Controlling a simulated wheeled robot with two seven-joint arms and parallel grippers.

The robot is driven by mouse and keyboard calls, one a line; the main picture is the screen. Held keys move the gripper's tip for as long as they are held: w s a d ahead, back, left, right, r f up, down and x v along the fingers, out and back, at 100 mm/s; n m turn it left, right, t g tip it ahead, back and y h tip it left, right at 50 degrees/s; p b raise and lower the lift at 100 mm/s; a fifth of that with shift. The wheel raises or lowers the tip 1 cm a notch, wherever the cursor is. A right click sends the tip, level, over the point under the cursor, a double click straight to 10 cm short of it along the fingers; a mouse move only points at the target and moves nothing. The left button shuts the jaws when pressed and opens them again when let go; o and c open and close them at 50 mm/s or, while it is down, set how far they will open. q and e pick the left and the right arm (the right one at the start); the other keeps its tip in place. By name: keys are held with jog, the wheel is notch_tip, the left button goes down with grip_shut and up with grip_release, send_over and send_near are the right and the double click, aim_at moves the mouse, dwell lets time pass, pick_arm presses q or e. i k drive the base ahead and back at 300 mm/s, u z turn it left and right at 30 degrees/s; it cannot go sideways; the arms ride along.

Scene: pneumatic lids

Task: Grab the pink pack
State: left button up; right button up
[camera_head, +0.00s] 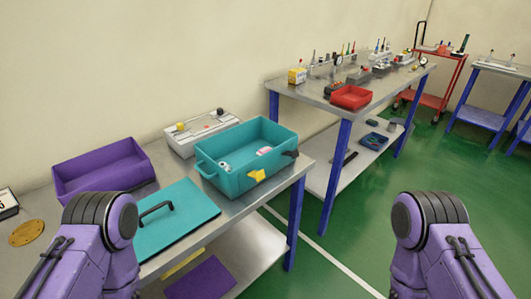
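A small pink pack (264,151) lies inside the open teal bin (226,181) on the near metal table. A small white-and-grey item (225,167) lies near it in the same bin. The teal lid (183,224) with a black handle lies flat on the table in front of the bin, to its left. My two purple arms come in at the lower left and lower right. Neither gripper shows, so I cannot see whether they hold anything.
A purple bin (103,173) stands left of the teal bin, and a grey device (201,132) stands behind. A second table (321,96) carries a red tray (351,98). Green floor lies open at right.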

aim_at(266, 148)
jog(key=z, duration=1.85)
jog(key=i, duration=1.85)
jog(key=u, duration=2.7)
jog(key=i, duration=0.3)
jog(key=u, duration=0.05)
